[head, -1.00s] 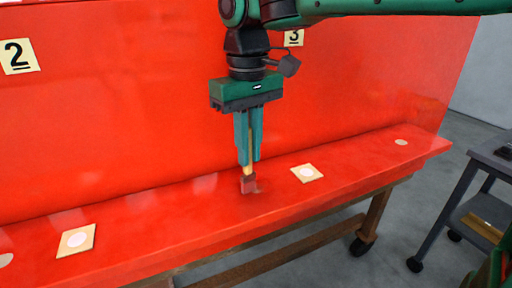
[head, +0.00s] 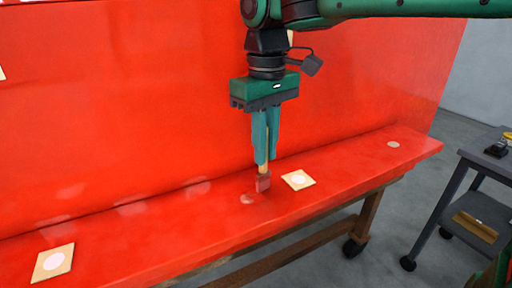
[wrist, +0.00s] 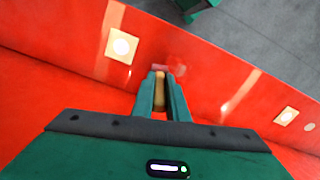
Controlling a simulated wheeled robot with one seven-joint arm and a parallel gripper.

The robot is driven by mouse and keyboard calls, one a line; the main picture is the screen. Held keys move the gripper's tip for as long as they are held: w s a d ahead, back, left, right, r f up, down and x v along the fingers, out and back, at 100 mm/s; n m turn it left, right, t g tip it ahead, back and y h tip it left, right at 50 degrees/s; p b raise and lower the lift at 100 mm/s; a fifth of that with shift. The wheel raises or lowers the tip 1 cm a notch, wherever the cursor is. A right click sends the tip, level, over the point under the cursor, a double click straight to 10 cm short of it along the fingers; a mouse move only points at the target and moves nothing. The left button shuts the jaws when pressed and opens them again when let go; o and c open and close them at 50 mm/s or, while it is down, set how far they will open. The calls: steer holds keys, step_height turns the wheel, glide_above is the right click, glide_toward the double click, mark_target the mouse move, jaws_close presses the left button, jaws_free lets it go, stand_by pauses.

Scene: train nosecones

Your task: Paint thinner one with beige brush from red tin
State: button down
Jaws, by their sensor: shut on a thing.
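My gripper (head: 265,160) is shut on a brush (head: 263,184) with a beige handle and a red end, pointing down. The red end is low over or touching the red ledge; I cannot tell which. In the wrist view the beige handle (wrist: 159,95) shows between my fingers (wrist: 160,75). A beige square with a white disc (head: 298,180) lies just right of the brush. Another such square (head: 54,262) lies at the far left of the ledge. No red tin and no clear nosecone shape is in view.
The long red ledge (head: 340,175) runs in front of a tall red panel (head: 130,100). Its wooden frame has casters. A small pale disc (head: 393,144) is at its right end. A grey cart (head: 480,158) with small items stands at the right on open grey floor.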

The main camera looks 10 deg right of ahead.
steer(key=shift+a+r, duration=0.1)
steer(key=shift+r, duration=3.85)
